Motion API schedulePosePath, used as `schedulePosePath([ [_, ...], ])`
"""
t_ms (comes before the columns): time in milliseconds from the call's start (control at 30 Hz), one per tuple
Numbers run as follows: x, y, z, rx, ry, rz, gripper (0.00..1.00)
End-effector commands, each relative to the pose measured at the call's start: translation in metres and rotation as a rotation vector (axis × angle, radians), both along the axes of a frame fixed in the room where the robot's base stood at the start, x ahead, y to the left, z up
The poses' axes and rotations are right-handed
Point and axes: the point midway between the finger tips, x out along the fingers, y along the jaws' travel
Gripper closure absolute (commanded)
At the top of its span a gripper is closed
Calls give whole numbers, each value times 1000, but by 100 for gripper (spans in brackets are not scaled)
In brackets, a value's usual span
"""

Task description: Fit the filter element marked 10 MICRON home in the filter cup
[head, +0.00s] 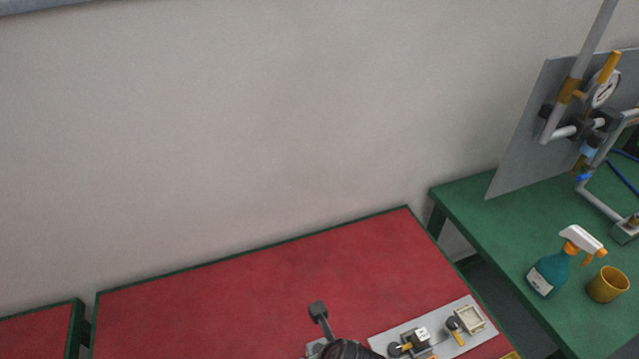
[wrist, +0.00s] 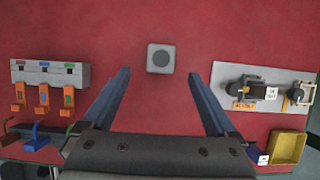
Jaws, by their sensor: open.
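My gripper (wrist: 170,72) is open and empty in the wrist view, its two dark blue-grey fingers wide apart above the red table. A grey square block with a dark round centre (wrist: 160,58) lies between and just beyond the fingertips, apart from them. I cannot tell whether it is the filter cup. No 10 MICRON marking is readable in either view, so I cannot pick out the filter element. A small dark blue item with a white label (wrist: 263,159) is at the lower right, its print too small to read.
A grey plate with valve fittings (wrist: 310,72) is right of my gripper, above a yellow bin (wrist: 286,146). A grey rack with orange hooks (wrist: 50,72) is at left. The green table (head: 470,200) holds a spray bottle (head: 548,275), yellow cup (head: 608,285) and pipework (head: 600,205).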

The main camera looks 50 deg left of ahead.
Motion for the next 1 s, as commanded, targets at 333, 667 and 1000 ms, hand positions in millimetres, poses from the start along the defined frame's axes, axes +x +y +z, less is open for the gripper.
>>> schedulePosePath([
  [333, 9, 20, -47, -1, -3, 3, 7],
  [667, 13, 31, -68, -1, -4, 4, 7],
  [1000, 18, 43, -96, -1, -7, 3, 7],
])
